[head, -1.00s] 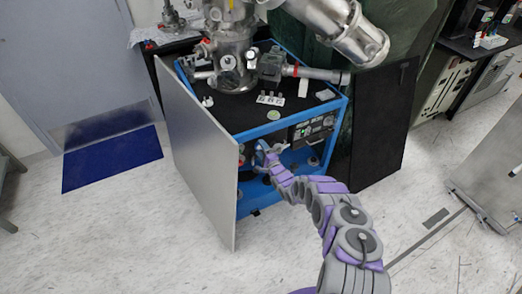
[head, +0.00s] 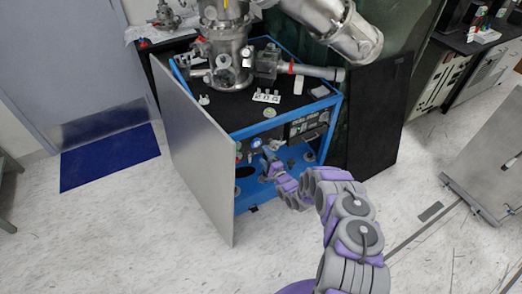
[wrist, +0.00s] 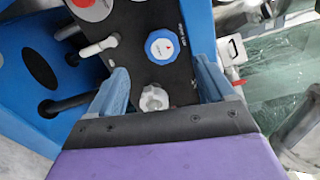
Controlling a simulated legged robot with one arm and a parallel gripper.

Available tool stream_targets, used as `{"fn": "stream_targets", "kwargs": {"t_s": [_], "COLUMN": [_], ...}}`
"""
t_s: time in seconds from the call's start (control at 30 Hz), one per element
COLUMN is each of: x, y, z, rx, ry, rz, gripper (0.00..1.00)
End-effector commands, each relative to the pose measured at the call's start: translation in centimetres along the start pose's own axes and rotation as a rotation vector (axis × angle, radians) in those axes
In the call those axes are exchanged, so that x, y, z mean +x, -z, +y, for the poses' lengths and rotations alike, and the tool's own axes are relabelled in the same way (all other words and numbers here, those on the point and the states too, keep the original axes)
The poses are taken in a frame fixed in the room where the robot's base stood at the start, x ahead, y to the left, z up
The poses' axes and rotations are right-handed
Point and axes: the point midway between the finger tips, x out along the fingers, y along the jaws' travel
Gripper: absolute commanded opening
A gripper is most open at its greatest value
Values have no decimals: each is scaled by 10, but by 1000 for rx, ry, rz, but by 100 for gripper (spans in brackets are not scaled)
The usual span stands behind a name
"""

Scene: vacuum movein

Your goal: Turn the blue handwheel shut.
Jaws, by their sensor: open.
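The blue handwheel (wrist: 162,46) is a round blue ring with a white centre on a dark panel. In the head view the blue handwheel (head: 256,143) shows small on the front of the blue-framed cart. My gripper (wrist: 160,82) is open, its two blue fingers spread wide. The handwheel lies beyond the fingertips, roughly centred between them in the picture, with nothing held. In the head view my gripper (head: 268,156) is just below and right of the wheel. A white lobed knob (wrist: 153,97) shows between the fingers, below the wheel.
A white lever handle (wrist: 98,47) sticks out left of the wheel. A grey panel (head: 190,150) stands along the cart's left side. The cart's black top (head: 235,115) carries steel vacuum parts. A dark panel (head: 378,120) stands at right. The floor in front is clear.

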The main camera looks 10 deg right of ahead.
Motion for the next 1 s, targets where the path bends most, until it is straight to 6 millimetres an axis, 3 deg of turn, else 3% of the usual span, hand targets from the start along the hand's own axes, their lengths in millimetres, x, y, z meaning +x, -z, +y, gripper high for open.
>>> {"fn": "stream_targets", "kwargs": {"t_s": [0.3,0.5,1.0], "x": [-64,-91,-100], "y": [2,1,1], "z": [1,2,2], "rx": [3,4,2], "ry": [-5,-4,-2], "rz": [5,2,1], "gripper": [82,82,82]}}
